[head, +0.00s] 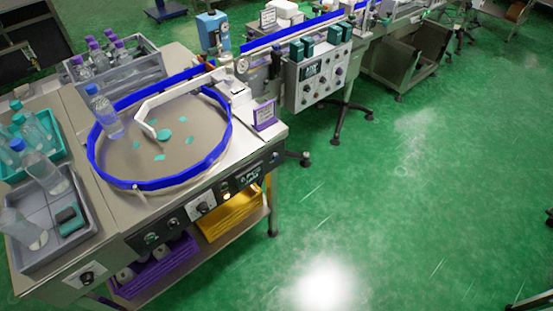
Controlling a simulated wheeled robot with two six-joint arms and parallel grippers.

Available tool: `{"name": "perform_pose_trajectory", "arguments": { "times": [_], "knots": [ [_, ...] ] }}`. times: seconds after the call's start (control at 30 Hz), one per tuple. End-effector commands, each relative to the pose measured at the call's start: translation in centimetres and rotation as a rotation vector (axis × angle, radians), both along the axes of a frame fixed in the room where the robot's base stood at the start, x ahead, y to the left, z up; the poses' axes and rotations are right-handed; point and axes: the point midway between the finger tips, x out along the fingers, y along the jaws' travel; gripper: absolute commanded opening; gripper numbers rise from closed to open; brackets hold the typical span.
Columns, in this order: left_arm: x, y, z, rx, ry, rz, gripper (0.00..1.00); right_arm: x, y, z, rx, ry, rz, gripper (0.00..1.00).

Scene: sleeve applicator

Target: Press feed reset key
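A front control panel (205,207) with knobs, small keys and a display runs along the front edge of the round feed table (180,160). A lit spot (226,188) shows on this panel. A grey control box (320,77) with a display and several knobs stands further back along the line. The lettering is too small to read, so I cannot tell which key is the feed reset key. Neither of my grippers is in view.
A blue rail (158,184) rings the feed table, with a blue-capped bottle (104,112) and teal pieces (164,134) on it. Trays of bottles stand at the left. A purple sign (265,115) stands near the table's right corner. Green floor (400,200) is open at the right.

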Motion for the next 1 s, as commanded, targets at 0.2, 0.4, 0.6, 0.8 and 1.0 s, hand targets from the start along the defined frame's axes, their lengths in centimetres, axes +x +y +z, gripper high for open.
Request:
{"name": "perform_pose_trajectory", "arguments": {
  "times": [0.2,0.4,0.6,0.8,1.0],
  "knots": [
    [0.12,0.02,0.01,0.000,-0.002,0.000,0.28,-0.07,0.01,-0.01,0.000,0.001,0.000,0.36],
    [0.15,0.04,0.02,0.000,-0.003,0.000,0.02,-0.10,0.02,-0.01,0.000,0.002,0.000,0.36],
    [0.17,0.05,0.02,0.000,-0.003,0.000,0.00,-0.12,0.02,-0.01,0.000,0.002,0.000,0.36],
    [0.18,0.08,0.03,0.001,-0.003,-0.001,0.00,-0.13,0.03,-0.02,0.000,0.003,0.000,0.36],
    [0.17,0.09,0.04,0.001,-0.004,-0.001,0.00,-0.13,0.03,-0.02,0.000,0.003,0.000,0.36]
  ]
}}
